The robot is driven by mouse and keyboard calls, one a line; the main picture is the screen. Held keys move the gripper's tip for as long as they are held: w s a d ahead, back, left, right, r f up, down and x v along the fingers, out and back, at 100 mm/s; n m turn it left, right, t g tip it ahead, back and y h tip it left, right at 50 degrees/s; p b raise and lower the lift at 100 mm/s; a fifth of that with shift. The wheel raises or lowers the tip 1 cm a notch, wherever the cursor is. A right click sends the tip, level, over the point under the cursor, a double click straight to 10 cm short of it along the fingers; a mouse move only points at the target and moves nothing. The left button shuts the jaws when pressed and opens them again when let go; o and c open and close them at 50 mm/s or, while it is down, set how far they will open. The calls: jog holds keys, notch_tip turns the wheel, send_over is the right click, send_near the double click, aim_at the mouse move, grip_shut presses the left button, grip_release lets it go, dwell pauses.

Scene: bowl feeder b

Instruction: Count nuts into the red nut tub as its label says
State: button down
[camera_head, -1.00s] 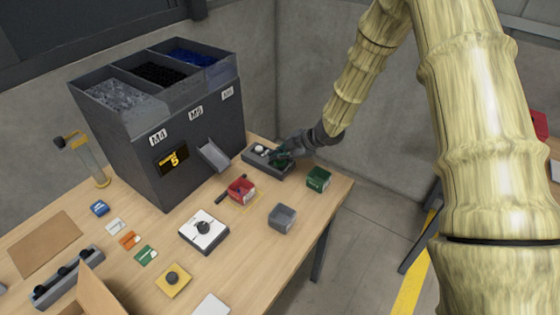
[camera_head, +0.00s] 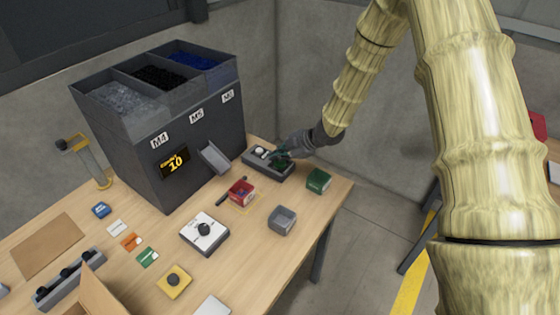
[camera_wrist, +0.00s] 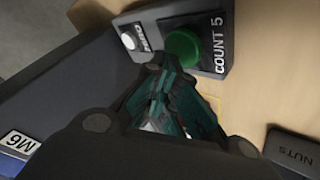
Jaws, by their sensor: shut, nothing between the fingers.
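The red nut tub (camera_head: 241,193) stands under the chute (camera_head: 213,158) of the dark feeder (camera_head: 150,150); its label is too small to read. The feeder's display (camera_head: 175,162) reads 10. A grey button box (camera_head: 262,168) stands right of the chute; in the wrist view the box (camera_wrist: 185,22) has a white button (camera_wrist: 130,38) and a green button (camera_wrist: 183,46) beside the words COUNT 5. My gripper (camera_head: 280,157) is shut and empty at the green button; its fingertips (camera_wrist: 162,68) are close to it, and I cannot tell if they touch.
A green tub (camera_head: 318,181) and a grey tub (camera_head: 282,220) stand near the table's right edge.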

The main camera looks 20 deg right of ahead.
aim_at(279, 164)
jog(key=shift+r, duration=0.2)
jog(key=shift+r+p, duration=2.15)
jog(key=shift+r, duration=0.35)
dwell(0.5)
notch_tip(279, 164, up, 4)
jog(key=b, duration=0.3)
jog(key=shift+f, duration=0.15)
